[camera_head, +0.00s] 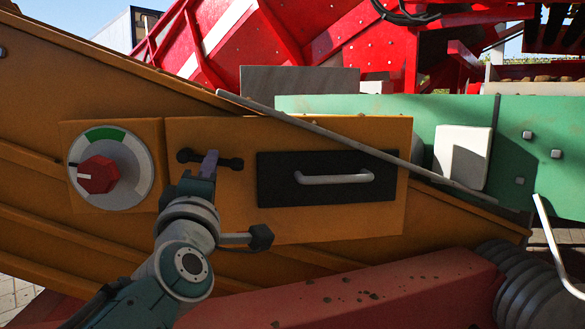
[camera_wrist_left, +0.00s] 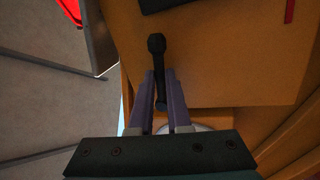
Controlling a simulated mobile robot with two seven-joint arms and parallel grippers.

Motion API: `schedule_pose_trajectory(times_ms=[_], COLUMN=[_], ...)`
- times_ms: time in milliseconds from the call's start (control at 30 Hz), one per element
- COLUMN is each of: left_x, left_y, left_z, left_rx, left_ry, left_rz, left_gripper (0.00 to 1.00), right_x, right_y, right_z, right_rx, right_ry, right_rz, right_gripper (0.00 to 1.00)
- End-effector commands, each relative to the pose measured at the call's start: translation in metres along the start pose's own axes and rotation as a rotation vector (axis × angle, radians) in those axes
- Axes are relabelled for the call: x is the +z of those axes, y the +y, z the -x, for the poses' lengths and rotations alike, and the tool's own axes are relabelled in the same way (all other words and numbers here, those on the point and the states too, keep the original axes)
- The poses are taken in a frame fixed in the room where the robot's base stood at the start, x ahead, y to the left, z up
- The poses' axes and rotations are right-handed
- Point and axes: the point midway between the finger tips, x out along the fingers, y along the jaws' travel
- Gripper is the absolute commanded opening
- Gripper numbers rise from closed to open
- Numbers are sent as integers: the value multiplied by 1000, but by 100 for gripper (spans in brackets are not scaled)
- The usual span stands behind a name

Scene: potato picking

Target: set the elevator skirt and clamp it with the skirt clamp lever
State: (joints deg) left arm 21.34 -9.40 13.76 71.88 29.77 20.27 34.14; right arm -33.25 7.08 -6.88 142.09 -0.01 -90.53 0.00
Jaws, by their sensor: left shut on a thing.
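A black lever with a knob at each end (camera_head: 230,163) lies horizontally on the orange panel; I take it as the skirt clamp lever. My left gripper (camera_head: 209,160) is at the lever's middle, shut on it, its arm coming up from below. In the left wrist view the black lever (camera_wrist_left: 157,52) runs between the purple fingers (camera_wrist_left: 160,78), one knob beyond the tips. A black plate with a grey handle (camera_head: 275,185) sits right of the lever; it may be the elevator skirt, but I cannot be sure. My right gripper is not in view.
A dial with a red knob (camera_head: 98,174) and green sector is left of the lever. A slanted grey bar (camera_head: 330,135) crosses the panel's upper right. A red beam (camera_head: 380,285) runs below, and a green wall with a white block (camera_head: 462,157) stands right.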

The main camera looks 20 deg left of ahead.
Motion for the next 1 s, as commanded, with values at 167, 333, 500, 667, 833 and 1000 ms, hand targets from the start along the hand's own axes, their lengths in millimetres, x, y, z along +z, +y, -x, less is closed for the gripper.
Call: schedule_pose_trajectory(times_ms=[167,333,500,667,833,1000], left_x=[0,0,0,0,0,0], left_y=[0,0,1,0,0,1], left_z=[0,0,0,0,0,8], left_rx=[1,1,1,1,1,-1], left_ry=[1,1,1,0,0,-1], left_rz=[5,4,3,2,2,1], left_gripper=[0,0,30,46,46,46], right_x=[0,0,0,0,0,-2], right_y=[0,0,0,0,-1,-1], right_z=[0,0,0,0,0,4], right_rx=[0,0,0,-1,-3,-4], right_ry=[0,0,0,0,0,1], right_rz=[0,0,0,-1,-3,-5], right_gripper=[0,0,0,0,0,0])
